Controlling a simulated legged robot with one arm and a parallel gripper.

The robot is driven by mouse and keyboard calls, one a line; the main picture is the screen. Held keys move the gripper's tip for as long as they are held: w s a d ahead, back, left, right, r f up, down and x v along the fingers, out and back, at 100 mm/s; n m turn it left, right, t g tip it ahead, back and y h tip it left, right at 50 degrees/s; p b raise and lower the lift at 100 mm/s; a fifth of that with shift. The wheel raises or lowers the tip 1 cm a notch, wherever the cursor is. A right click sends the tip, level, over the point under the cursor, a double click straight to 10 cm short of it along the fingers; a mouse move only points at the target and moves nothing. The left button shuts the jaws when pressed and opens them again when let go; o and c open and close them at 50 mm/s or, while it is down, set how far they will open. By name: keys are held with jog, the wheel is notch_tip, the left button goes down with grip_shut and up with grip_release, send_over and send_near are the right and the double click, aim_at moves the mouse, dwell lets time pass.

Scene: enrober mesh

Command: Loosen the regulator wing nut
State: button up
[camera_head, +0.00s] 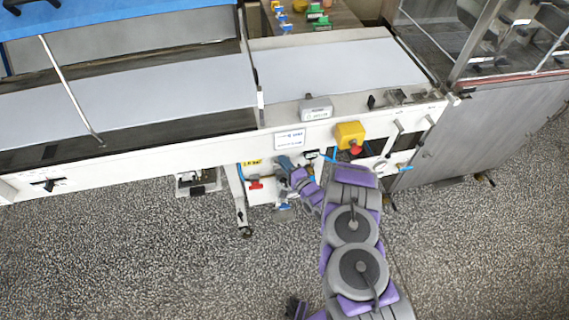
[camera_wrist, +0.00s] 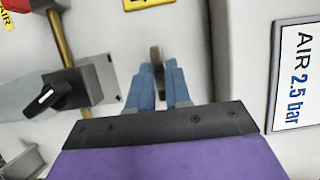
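In the wrist view, a thin brownish-grey upright plate (camera_wrist: 155,58), which looks like the wing nut, stands between the blue fingertips of my gripper (camera_wrist: 159,68). One finger is on each side of it with a narrow space between them. I cannot tell whether they touch or clamp it. The regulator body behind it is not clear. In the head view, my gripper (camera_head: 283,163) is at the machine's front, below the white panel. The wing nut is too small or hidden to make out there.
A grey block with a black knob (camera_wrist: 60,95) and a brass pipe (camera_wrist: 58,38) are left of my fingers. An "AIR 2.5 bar" sign (camera_wrist: 296,70) is on the right. A yellow box with a red button (camera_head: 350,134) and a red handle (camera_head: 256,184) are near my arm.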

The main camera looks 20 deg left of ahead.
jog(key=shift+f, duration=0.1)
grip_shut()
